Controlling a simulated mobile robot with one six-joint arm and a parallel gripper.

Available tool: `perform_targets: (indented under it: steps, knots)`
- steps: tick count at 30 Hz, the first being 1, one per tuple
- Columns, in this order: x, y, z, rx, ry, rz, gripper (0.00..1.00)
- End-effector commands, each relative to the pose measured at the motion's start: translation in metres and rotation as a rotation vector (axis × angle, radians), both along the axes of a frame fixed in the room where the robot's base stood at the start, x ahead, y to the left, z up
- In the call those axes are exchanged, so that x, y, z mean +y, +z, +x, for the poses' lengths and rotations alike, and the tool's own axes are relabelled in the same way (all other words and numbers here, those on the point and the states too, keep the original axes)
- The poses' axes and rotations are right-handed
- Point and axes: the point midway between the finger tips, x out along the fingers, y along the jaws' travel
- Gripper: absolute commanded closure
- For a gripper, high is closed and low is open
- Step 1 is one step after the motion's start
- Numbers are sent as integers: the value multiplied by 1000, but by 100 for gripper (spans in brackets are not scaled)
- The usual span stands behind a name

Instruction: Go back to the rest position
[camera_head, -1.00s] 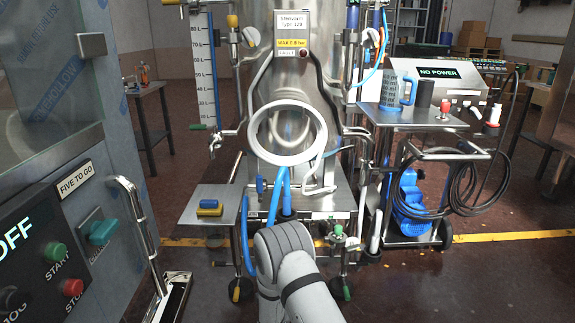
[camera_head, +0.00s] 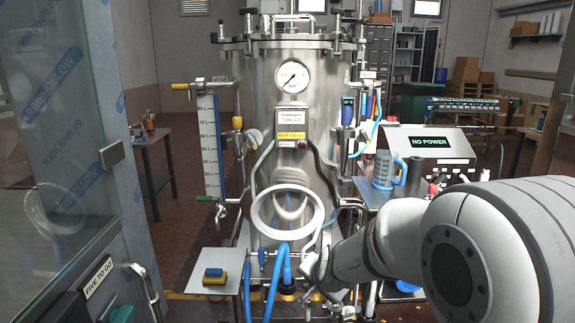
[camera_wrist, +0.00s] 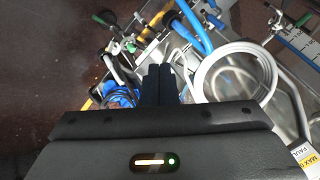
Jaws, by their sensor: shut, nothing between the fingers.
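My gripper (camera_wrist: 158,84) shows in the wrist view, with its two dark fingers together and nothing between them. Beyond the fingers lie blue hoses, green-handled valves and a coiled white hose (camera_wrist: 236,72). In the head view my pale arm enters from the right and crosses in front of the lower right of the steel tank (camera_head: 292,150). The gripper itself cannot be made out clearly there. The coiled white hose (camera_head: 288,222) hangs on the tank's front, left of my arm.
A small side table (camera_head: 216,262) with a blue and yellow sponge (camera_head: 215,277) stands at lower left. A right-hand cart carries a grey-blue jug (camera_head: 385,170) and a NO POWER box (camera_head: 431,148). A glass-doored machine (camera_head: 45,110) bounds the left. Open floor shows behind.

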Motion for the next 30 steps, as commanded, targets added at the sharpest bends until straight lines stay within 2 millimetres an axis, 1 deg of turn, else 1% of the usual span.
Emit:
perform_targets:
  steps: [1,2,3,5,6,8,9,12,15,18,21,30]
  knots:
    - [-8,38,-22,23,60,-42,100]
    - [-12,50,-35,42,100,-68,100]
    - [-18,65,-53,71,153,-104,100]
    - [-27,87,-81,111,229,-157,100]
    - [-33,100,-100,140,279,-192,100]
    - [-43,118,-129,184,351,-245,100]
    - [-49,129,-148,213,396,-277,100]
    - [-63,149,-189,281,489,-343,100]
    - [-73,161,-219,334,555,-391,100]
    - [-80,167,-237,367,594,-416,100]
    - [-83,167,-244,383,610,-427,100]
    - [-83,166,-244,384,611,-426,100]
